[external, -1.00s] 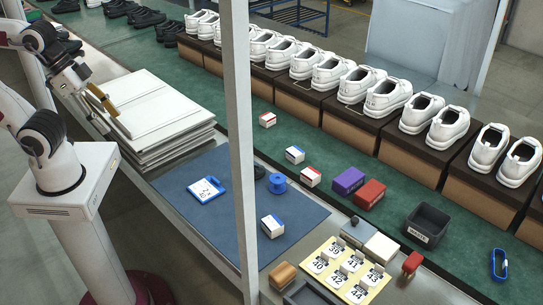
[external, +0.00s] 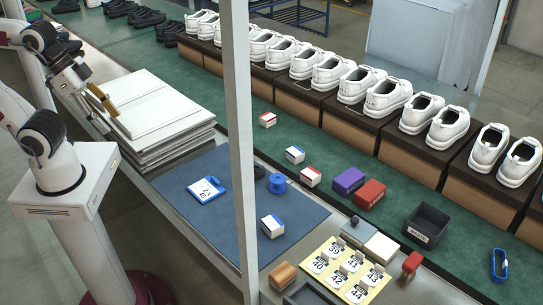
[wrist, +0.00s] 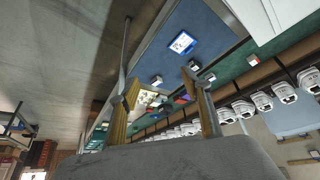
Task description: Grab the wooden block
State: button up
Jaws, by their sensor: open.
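The wooden block (external: 283,275) is a small brown block on the grey table edge, at the bottom of the external view, left of the yellow number-card board (external: 345,270). I cannot make it out in the wrist view. My gripper (external: 103,103) is far from it, at the upper left by the stack of white boards. The wrist view shows its two fingers (wrist: 163,92) spread apart with nothing held between them.
A blue mat (external: 215,232) carries a blue-clipped card (external: 207,190), a blue roll (external: 277,183) and a small box (external: 272,226). A grey post (external: 240,130) stands in front of the table. White boards (external: 150,110) are stacked at left. A dark tray (external: 305,293) lies beside the block.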

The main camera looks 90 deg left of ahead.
jog(key=shift+o, duration=0.9)
